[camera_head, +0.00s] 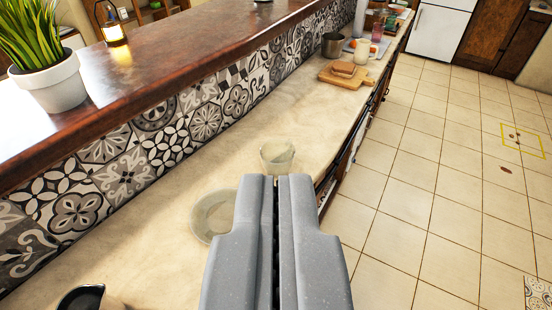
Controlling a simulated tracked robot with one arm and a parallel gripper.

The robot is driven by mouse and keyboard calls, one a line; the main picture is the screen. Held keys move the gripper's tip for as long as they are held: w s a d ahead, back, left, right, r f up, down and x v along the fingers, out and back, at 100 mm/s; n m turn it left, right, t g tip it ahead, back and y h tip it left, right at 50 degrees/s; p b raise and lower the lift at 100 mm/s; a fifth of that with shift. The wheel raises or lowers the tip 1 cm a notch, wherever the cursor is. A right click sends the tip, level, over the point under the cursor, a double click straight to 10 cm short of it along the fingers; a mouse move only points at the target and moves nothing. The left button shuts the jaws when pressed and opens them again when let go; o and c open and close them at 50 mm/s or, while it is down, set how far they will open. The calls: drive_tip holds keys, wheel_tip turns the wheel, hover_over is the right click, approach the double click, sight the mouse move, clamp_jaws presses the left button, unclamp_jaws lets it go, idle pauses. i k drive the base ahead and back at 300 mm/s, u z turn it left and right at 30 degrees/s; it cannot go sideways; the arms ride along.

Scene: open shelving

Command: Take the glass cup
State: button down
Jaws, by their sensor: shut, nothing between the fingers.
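A clear glass cup (277,155) stands upright on the pale counter, just beyond my fingertips in the picture. Its lower part is partly hidden behind my gripper. My gripper (277,180) is shut and empty, with its two grey fingers close together and pointing at the cup. I cannot tell how far apart the cup and the fingertips are.
A clear plate (214,216) lies left of my gripper. A dark vessel (82,298) stands at the bottom left. A cutting board (346,76) with bread and a metal pot (332,45) sit farther along the counter (215,150). A raised wooden ledge (150,75) with a potted plant (52,85) borders the left.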

sight(277, 156)
drive_tip(key=k, duration=1.3)
drive_tip(key=z, duration=0.4)
drive_tip(key=i, duration=0.8)
drive_tip(key=z, duration=0.45)
drive_tip(key=i, duration=1.3)
drive_tip(key=u, duration=0.75)
drive_tip(key=i, duration=1)
drive_tip(key=u, duration=0.8)
drive_tip(key=k, duration=0.6)
drive_tip(key=u, duration=0.25)
